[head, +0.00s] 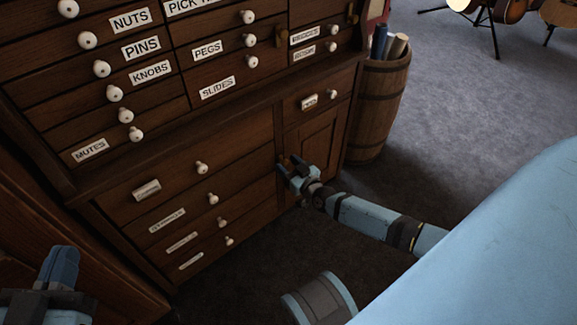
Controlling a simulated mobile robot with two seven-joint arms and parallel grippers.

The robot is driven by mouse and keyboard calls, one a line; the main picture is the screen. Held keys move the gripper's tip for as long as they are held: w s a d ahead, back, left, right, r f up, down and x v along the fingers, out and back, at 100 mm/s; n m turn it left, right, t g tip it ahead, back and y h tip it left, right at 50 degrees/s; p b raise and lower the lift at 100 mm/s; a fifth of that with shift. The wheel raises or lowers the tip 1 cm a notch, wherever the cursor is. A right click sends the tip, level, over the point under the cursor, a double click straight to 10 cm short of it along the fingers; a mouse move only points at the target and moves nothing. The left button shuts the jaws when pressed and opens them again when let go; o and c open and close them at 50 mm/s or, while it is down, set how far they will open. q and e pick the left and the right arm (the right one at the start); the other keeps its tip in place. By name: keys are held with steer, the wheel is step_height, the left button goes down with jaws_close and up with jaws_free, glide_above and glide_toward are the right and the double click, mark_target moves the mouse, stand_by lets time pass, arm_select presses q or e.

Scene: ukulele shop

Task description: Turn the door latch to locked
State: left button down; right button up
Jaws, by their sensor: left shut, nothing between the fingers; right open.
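A small wooden door (318,140) sits in the lower right of the dark cabinet and appears closed. A small brown latch-like piece (281,157) shows at the door's left edge, partly covered by my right gripper; I cannot tell how it is turned. My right gripper (290,164) is open, with its blue fingers at that edge; I cannot tell whether they touch the latch. My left gripper (62,262) is shut and empty at the lower left, in front of the wood there and away from the door.
The cabinet holds several labelled drawers with white knobs (201,167). A wooden barrel (377,105) with rolled items (396,46) stands right of the cabinet. Grey carpet (470,110) is open at right.

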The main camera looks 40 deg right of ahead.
steer(key=c, duration=0.9)
